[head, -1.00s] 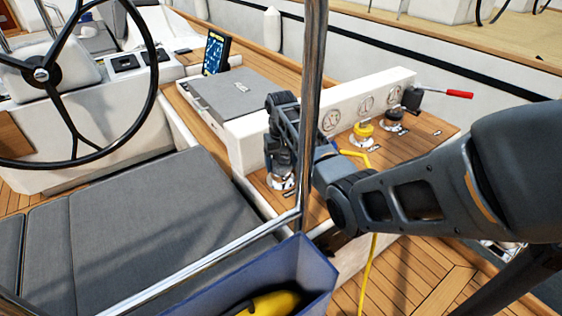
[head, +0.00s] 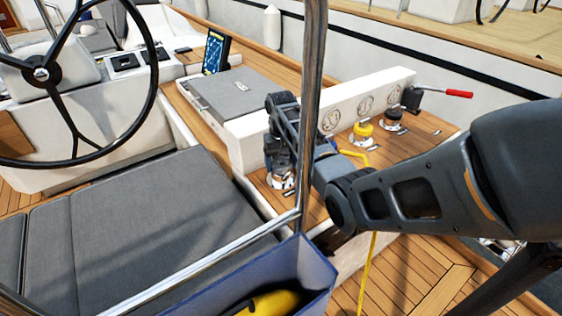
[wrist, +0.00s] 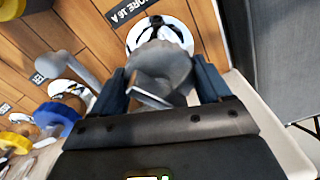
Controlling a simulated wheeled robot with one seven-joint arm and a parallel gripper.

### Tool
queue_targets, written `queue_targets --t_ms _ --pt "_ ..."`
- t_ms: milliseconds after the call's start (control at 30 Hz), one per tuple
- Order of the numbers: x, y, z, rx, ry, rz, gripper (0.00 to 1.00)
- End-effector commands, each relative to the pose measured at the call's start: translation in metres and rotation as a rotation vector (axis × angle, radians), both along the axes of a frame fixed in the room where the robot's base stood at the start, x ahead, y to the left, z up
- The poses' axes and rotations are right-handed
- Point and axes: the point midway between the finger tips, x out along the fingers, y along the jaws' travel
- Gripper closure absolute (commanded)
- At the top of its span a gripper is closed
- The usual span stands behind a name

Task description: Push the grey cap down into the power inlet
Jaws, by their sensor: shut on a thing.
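My gripper (wrist: 162,88) is shut on the grey cap (wrist: 165,62), which sits between its two dark fingers in the wrist view. The power inlet (wrist: 146,27) is a round pale fitting beside the label "SHORE 16 A". The cap is over it and hides much of it; I cannot tell how deep the cap sits. In the head view my gripper (head: 281,160) points down at the inlet (head: 281,182) on the wooden deck. There the fingers mostly hide the cap.
A yellow fitting (head: 363,130) and a black-capped fitting (head: 395,117) stand right of the inlet. A white upright panel (head: 350,108) is close behind. A steel post (head: 312,90) crosses the view near my gripper. A yellow cable (head: 368,270) hangs at the front.

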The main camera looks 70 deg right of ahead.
Motion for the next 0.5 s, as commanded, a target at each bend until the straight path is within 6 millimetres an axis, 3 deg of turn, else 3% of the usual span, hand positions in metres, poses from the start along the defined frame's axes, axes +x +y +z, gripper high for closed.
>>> queue_targets --t_ms 500 --pt "-0.0001 -0.0001 -0.0049 0.0 0.0 0.0 0.59"
